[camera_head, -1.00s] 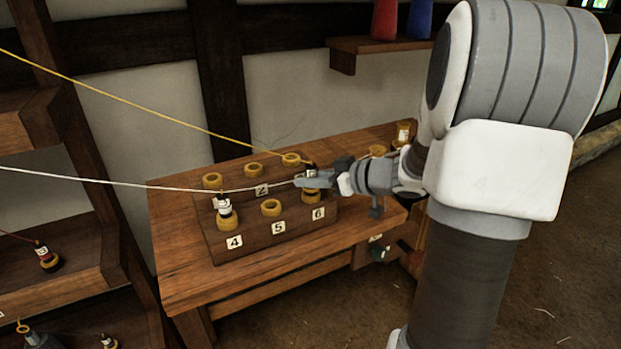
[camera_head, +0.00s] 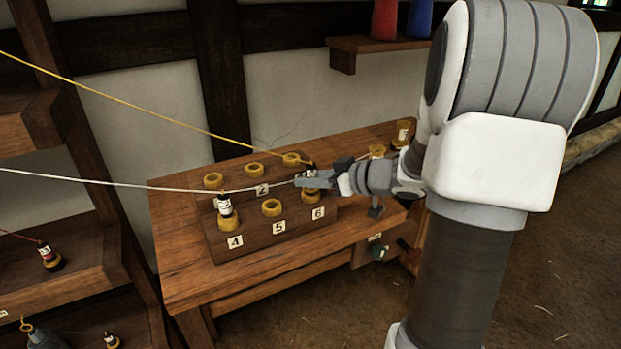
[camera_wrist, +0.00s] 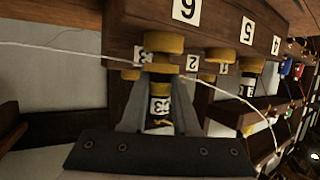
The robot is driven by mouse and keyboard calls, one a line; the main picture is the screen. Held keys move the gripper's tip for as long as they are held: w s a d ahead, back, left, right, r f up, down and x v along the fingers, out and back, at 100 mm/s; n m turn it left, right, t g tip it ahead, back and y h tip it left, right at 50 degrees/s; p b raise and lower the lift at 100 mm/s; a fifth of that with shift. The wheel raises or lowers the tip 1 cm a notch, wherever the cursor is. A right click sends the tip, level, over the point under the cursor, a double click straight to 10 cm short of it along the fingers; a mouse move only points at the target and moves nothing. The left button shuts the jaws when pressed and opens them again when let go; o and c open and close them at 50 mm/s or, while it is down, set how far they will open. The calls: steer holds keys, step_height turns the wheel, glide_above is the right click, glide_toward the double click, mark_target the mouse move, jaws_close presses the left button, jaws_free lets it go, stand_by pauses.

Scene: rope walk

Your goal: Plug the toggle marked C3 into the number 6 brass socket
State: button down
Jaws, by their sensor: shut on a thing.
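My gripper (camera_head: 311,180) is shut on the toggle marked C3 (camera_wrist: 159,105), whose white label shows between the fingers in the wrist view. The toggle is in line with the number 6 brass socket (camera_head: 311,197). In the wrist view, the toggle's brass end meets or nearly meets that socket's ring (camera_wrist: 164,42); I cannot tell whether it is seated. The white plate marked 6 (camera_head: 318,213) is on the wooden block's front. In the head view my fingers hide most of the toggle.
Another toggle (camera_head: 224,205) stands upright in socket 4. Socket 5 (camera_head: 271,207) is empty. A white line (camera_head: 120,184) crosses from the left to near my gripper. A yellow line (camera_head: 150,112) comes down behind it. Bare bench top (camera_head: 180,265) lies left of the block.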

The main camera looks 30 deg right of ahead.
steer(key=shift+f, duration=0.55)
steer(key=c, duration=0.9)
jaws_free()
steer(key=shift+c, duration=0.2)
steer(key=p+v, duration=0.2)
steer(key=v, duration=0.2)
steer(key=shift+r+p, duration=0.1)
steer(key=shift+p, duration=0.25)
steer(key=p+v, duration=0.4)
steer(key=v, duration=0.3)
steer(key=shift+p, duration=0.4)
steer(key=shift+w, duration=0.1)
